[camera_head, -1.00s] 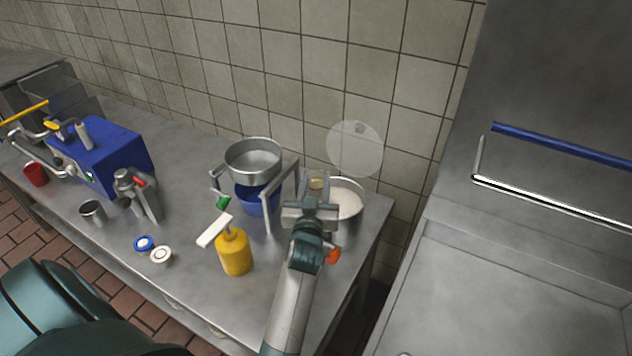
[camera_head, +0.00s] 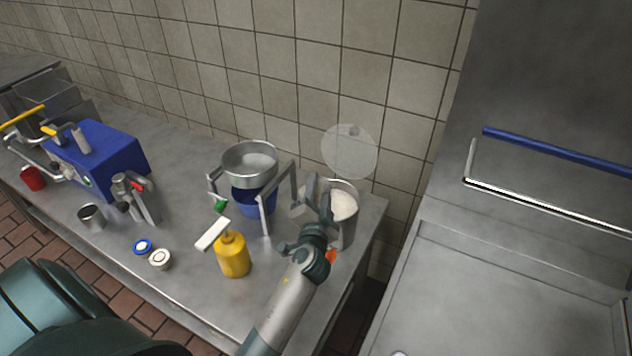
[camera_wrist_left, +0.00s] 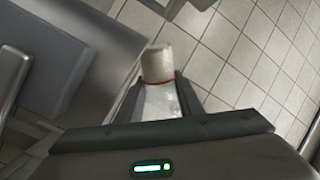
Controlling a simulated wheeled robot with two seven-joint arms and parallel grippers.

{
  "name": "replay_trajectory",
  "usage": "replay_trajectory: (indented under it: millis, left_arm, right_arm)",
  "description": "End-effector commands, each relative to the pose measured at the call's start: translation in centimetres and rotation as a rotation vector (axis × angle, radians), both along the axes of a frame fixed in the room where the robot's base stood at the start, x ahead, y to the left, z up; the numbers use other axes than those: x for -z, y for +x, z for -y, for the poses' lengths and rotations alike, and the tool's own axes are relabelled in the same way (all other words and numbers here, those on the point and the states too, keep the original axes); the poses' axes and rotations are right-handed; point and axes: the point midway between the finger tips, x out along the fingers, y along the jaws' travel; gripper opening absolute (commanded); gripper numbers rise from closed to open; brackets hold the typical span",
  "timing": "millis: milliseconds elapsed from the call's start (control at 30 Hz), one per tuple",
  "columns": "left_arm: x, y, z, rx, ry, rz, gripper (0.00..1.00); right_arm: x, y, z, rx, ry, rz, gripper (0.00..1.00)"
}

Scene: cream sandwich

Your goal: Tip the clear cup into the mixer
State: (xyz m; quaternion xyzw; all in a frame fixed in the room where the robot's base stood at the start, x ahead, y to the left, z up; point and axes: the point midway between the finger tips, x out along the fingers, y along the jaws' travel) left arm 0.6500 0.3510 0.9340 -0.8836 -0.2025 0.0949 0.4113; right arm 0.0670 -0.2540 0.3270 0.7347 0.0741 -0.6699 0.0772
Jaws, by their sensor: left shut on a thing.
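My left gripper (camera_head: 318,208) is shut on the clear cup (camera_wrist_left: 158,72), which has a red ring around it in the left wrist view. In the head view the cup is small, pale and partly hidden by the gripper; it appears tilted to the left. A wide steel bowl (camera_head: 250,180) with a blue part (camera_head: 262,204) beneath it and a green knob (camera_head: 220,205) stands left of the gripper; it looks like the mixer. A grey upright frame (camera_head: 267,218) stands between them. The cup is not over the bowl. My right gripper is not in view.
A steel pot (camera_head: 347,228) with white contents stands just behind and right of the gripper. A yellow pump bottle (camera_head: 233,255) stands in front. A blue machine (camera_head: 100,155) and a metal cup (camera_head: 91,217) are at left. A translucent disc (camera_head: 349,152) shows before the tiled wall.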

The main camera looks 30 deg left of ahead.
Motion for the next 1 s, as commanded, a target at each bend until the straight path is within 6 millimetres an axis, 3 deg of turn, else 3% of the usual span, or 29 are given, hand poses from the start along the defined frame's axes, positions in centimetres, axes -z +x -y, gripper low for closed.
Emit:
replay_trajectory:
  millis: [500, 700, 1000]
  left_arm:
    - [-0.8, 0.5, 1.1, 0.001, 0.380, -0.183, 0.12]
    - [-1.2, 0.8, 1.7, 0.002, 0.606, -0.293, 0.12]
    - [-1.4, 1.1, 2.2, 0.000, 0.852, -0.412, 0.12]
  right_arm:
    - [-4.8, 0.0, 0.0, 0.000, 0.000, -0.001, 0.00]
    - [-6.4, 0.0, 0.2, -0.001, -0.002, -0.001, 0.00]
    - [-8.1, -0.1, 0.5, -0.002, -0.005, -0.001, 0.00]
